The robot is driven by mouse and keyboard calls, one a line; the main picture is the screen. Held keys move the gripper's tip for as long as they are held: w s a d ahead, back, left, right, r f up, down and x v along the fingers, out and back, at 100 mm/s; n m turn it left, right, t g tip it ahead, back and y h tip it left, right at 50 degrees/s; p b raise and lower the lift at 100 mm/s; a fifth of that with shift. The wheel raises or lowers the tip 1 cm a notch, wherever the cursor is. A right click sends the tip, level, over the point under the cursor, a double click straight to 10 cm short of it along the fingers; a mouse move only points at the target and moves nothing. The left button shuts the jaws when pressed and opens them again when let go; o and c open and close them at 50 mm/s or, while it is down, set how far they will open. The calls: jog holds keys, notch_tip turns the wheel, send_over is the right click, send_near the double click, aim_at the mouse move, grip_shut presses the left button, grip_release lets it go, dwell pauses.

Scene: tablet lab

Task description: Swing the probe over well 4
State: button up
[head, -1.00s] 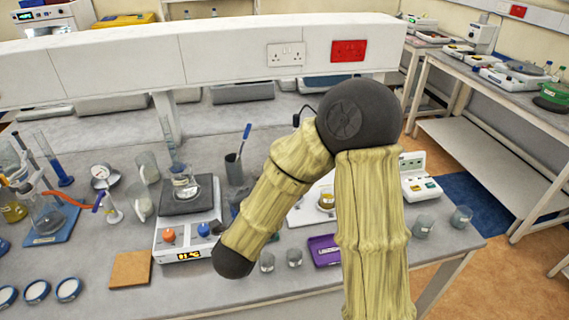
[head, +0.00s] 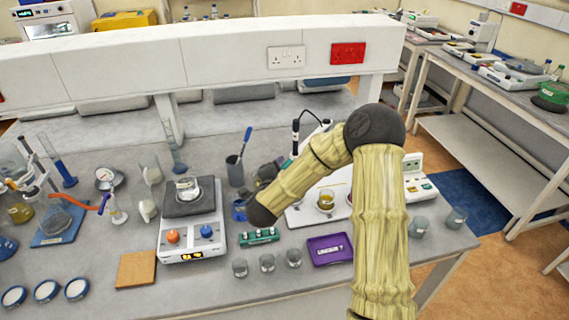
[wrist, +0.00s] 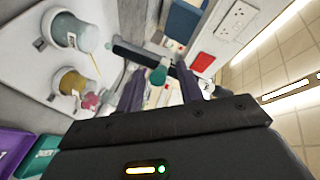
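The probe (head: 296,132) is a dark upright rod with a cable, above the back of a white base plate (head: 297,218). In the wrist view, a dark bar (wrist: 134,52) with a teal knob (wrist: 158,75) lies ahead of my gripper (wrist: 161,68). My two fingers are apart, with the knob showing between or just beyond their tips; I see no contact. The plate carries cups, one with amber liquid (head: 325,200); it also shows in the wrist view (wrist: 73,82), with a clear cup (wrist: 66,32) and a pink one (wrist: 90,100). Well numbers are unreadable. My forearm hides part of the plate.
A hotplate (head: 190,240) with a beaker stands left of the plate. A blue pen stands in a dark pot (head: 235,170). The white service ledge (head: 220,62) runs behind.

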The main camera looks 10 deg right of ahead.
jog(key=shift+x, duration=0.95)
grip_shut()
jog(key=shift+s+d, duration=0.1)
jog(key=shift+d, duration=0.05)
